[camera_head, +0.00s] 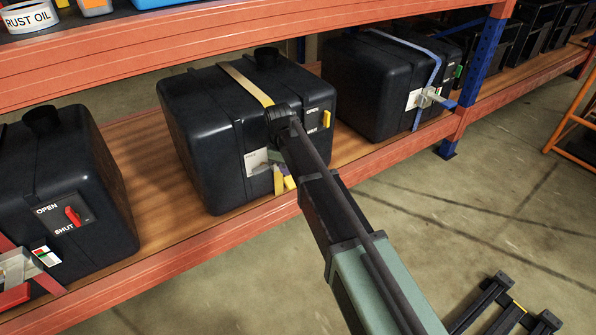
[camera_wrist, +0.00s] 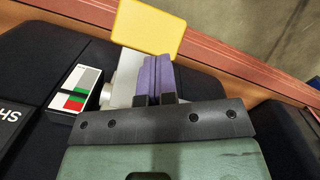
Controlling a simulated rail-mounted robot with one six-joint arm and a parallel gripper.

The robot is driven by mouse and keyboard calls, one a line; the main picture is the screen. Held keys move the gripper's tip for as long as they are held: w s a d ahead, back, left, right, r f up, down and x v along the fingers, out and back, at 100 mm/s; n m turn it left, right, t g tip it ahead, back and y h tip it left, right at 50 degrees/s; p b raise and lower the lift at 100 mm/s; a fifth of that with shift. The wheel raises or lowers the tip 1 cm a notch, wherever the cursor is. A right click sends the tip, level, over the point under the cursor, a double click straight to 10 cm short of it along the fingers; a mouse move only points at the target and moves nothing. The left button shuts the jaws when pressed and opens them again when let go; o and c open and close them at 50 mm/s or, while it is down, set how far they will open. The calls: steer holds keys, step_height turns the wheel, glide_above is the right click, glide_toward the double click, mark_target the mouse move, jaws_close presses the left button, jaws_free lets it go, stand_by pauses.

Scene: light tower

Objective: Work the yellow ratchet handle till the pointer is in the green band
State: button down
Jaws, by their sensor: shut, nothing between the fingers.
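The yellow ratchet handle (camera_wrist: 148,26) shows at the top of the wrist view, a flat plate beside a grey metal ratchet body (camera_wrist: 126,78). My gripper (camera_wrist: 158,62) is shut with its purple fingers together and empty. The fingertips lie at the handle's near edge; I cannot tell whether they touch it. The gauge (camera_wrist: 75,92) left of the ratchet has white, grey, green and red areas; I cannot make out its pointer clearly. In the head view the handle (camera_head: 290,184) shows low on the middle black tank (camera_head: 205,125), partly hidden by my arm.
The tank stands on a wooden shelf (camera_head: 150,190) with an orange front beam (camera_head: 190,250). A yellow strap (camera_head: 246,84) crosses it, and a yellow valve lever (camera_head: 327,118) is on its right. Black tanks stand left (camera_head: 60,180) and right (camera_head: 380,85).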

steer(key=shift+a, duration=0.1)
step_height(320, 180, up, 11)
steer(key=p, duration=1)
steer(key=shift+w+a+f+p, duration=0.15)
steer(key=shift+w+a+p, duration=0.05)
steer(key=shift+a+p, duration=0.2)
